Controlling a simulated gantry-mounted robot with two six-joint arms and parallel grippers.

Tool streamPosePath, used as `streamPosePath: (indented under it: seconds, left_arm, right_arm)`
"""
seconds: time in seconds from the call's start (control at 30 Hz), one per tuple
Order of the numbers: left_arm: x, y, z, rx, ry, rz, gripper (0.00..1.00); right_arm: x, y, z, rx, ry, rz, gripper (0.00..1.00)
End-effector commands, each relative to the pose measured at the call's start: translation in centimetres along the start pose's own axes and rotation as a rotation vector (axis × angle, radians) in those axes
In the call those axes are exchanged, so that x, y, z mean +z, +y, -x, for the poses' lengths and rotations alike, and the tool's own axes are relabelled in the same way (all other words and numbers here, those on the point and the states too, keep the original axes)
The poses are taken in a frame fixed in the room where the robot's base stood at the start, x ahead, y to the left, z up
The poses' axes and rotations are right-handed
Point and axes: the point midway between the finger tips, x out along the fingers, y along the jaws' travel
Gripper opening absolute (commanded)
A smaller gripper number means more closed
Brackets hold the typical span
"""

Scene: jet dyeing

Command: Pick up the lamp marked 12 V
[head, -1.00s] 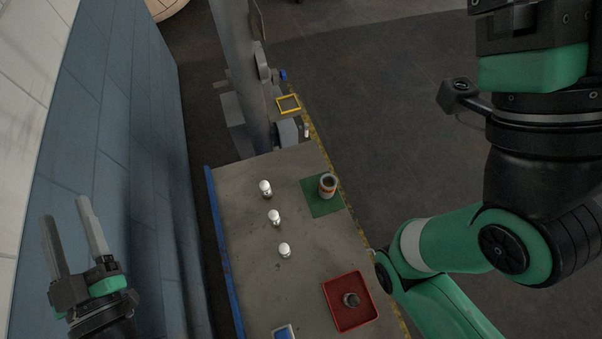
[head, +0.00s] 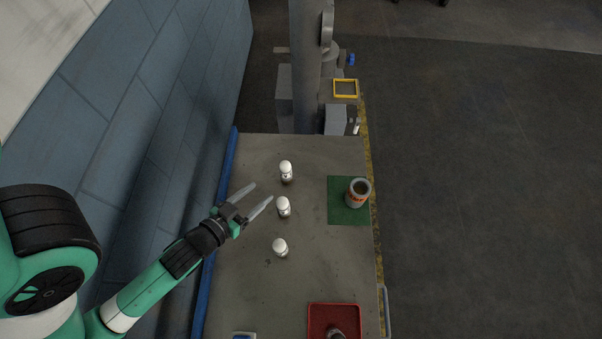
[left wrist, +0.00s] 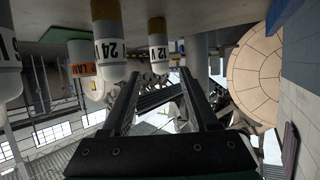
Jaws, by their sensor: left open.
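Three white-topped lamps stand in a row on the grey table. The lamp marked 12 V shows its label in the left wrist view (left wrist: 158,48), where it looks the smallest; it matches the farthest lamp in the head view (head: 286,169). The lamp marked 24 V (left wrist: 108,45) matches the middle one (head: 284,207). The nearest lamp (head: 280,247) is cut off at the left wrist view's left edge, its mark only partly visible. My left gripper (head: 261,195) is open and empty, left of the middle and farthest lamps, pointing up and right. My right gripper is out of view.
A cylindrical container with an orange band (head: 358,192) stands on a green mat (head: 338,213) to the right. A red tray (head: 318,312) holds a dark object near the front. A grey column (head: 305,70) rises behind the table. A blue wall (head: 140,110) runs along the left.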

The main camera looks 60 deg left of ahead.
Motion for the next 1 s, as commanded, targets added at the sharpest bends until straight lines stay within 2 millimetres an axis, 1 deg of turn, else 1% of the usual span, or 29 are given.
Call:
streamPosePath:
  seconds: [0.07,0.13,0.2,0.3,0.4,0.57,0.7,0.8,0.9,1.0]
  left_arm:
    - [-0.2,0.0,-0.9,-0.002,0.002,0.002,0.6]
    - [-0.3,-0.1,-2.2,-0.003,0.004,0.004,0.6]
    - [-0.1,0.0,-3.8,-0.002,0.004,0.003,0.6]
    - [-0.1,0.0,-5.4,0.0,0.004,0.002,0.6]
    - [-0.1,0.1,-6.2,0.001,0.002,0.001,0.6]
    - [0.1,0.1,-6.7,0.001,0.001,0.0,0.6]
    - [0.5,0.2,-9.0,0.001,0.003,0.0,0.6]
    - [0.4,0.2,-10.6,0.0,0.004,0.001,0.6]
    - [0.4,0.2,-11.4,0.001,0.002,0.001,0.6]
    - [0.4,0.2,-11.5,0.001,0.0,0.001,0.6]
  right_arm:
    - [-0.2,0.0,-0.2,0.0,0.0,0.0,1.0]
    - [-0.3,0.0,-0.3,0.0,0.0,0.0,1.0]
    - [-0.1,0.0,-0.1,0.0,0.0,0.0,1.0]
    - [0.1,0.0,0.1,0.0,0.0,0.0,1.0]
    - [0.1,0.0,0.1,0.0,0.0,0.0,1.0]
    - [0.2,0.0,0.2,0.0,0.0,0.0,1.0]
    - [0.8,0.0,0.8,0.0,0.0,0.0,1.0]
    - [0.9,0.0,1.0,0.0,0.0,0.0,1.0]
    - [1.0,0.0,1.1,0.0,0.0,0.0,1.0]
    - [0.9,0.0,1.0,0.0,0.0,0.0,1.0]
